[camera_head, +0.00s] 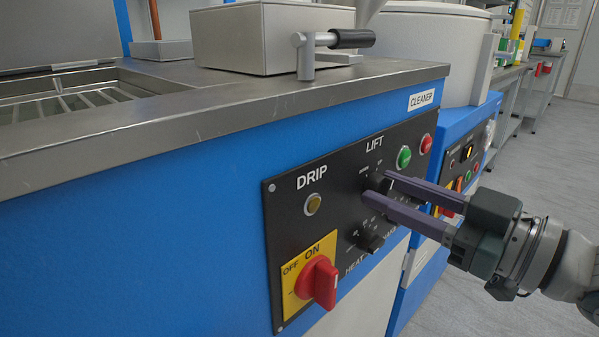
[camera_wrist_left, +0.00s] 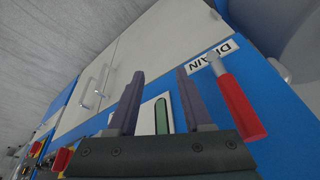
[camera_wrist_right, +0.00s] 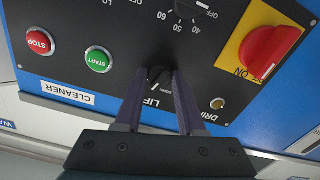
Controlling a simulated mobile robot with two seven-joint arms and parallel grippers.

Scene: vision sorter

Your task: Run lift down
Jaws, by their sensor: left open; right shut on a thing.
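The black control panel (camera_head: 285,232) is on the blue front of the cleaner. Its LIFT label (camera_head: 374,143) is at the top. My right gripper (camera_head: 377,186) is shut on the small dark lift knob (camera_wrist_right: 158,74) below that label. The fingers hide most of the knob in the head view, and I cannot tell which way it points. In the right wrist view, my right gripper (camera_wrist_right: 159,82) has a fingertip on each side of the knob. My left gripper (camera_wrist_left: 160,74) is open and empty, before the cabinet front beside the DRAIN label (camera_wrist_left: 213,55).
The red ON/OFF switch (camera_head: 320,281), the DRIP button (camera_head: 313,204), the green button (camera_head: 404,157), the red button (camera_head: 426,143) and the heat knob (camera_head: 370,240) are close around. The steel worktop (camera_head: 190,125) overhangs the panel. A red drain handle (camera_wrist_left: 241,106) is beside my left fingers.

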